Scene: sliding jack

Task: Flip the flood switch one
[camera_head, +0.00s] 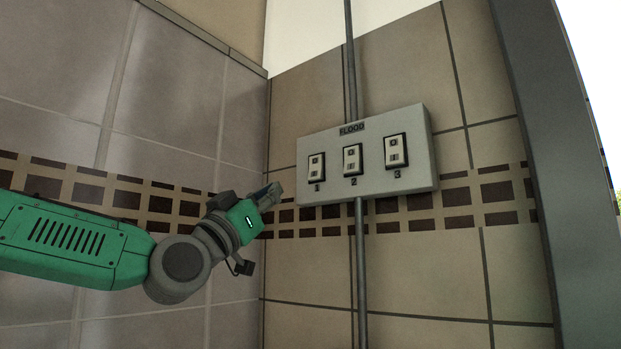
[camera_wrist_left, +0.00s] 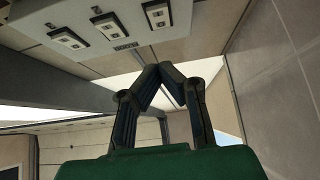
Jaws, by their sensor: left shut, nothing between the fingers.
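A grey switch box (camera_head: 418,179) labelled FLOOD is on the tiled wall. It carries three rocker switches, numbered 1, 2 and 3 from left to right. Switch one (camera_head: 316,167) is at the left end, switch two (camera_head: 352,159) in the middle and switch three (camera_head: 396,150) at the right. My left gripper (camera_head: 272,193) is shut and empty, left of and a little below switch one, apart from the box. In the left wrist view the gripper (camera_wrist_left: 159,72) has its fingertips together, and the box (camera_wrist_left: 45,35) shows at the upper left. My right gripper is not in view.
A vertical conduit (camera_head: 360,275) runs above and below the box. The tiled side wall (camera_head: 180,100) meets the switch wall in a corner close to my left gripper. A grey door frame (camera_head: 545,150) stands at the right. The space before the switches is clear.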

